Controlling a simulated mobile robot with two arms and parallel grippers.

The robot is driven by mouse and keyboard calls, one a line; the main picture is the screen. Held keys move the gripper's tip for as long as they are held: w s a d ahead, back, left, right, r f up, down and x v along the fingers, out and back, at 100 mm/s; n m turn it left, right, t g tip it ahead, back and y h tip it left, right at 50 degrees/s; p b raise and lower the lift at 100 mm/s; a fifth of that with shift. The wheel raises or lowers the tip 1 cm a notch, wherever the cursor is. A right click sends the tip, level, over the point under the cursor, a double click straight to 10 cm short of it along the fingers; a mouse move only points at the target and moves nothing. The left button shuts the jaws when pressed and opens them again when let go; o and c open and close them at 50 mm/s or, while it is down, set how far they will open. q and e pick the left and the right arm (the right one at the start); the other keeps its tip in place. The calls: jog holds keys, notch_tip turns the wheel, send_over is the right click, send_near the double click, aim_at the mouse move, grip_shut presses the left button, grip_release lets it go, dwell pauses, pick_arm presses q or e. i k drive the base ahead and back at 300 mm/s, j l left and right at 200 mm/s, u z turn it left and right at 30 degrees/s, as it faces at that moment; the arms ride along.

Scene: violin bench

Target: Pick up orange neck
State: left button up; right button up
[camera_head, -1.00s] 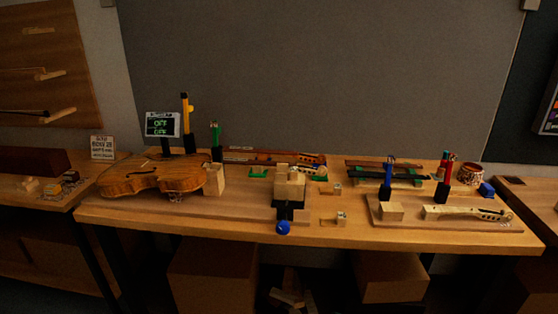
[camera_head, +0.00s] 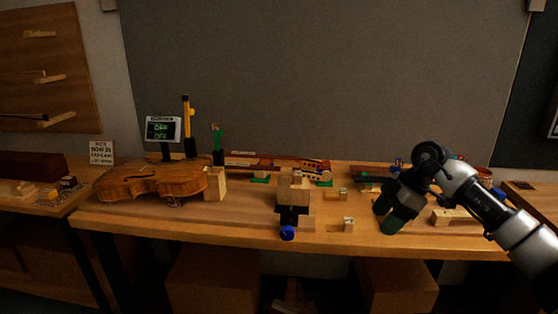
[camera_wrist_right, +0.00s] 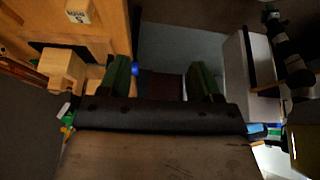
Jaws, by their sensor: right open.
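The orange neck (camera_head: 312,168) lies across green supports (camera_head: 325,183) at the back middle of the bench, its scroll end to the right. My right gripper (camera_head: 387,216) is in front of and to the right of it, over the bench's front right part, apart from it. In the right wrist view, the green fingers (camera_wrist_right: 160,80) are spread with nothing held between them. I cannot clearly make out the orange neck in that view. My left gripper is not in view.
A violin body (camera_head: 150,182) lies at the left of the bench. A wooden block in a vise (camera_head: 294,190) stands in front of the neck. Small blocks (camera_head: 348,224) lie near the front edge. A pale neck (camera_head: 448,216) is partly hidden behind my right arm.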

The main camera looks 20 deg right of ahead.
aim_at(264, 159)
jog(key=i, duration=1.9)
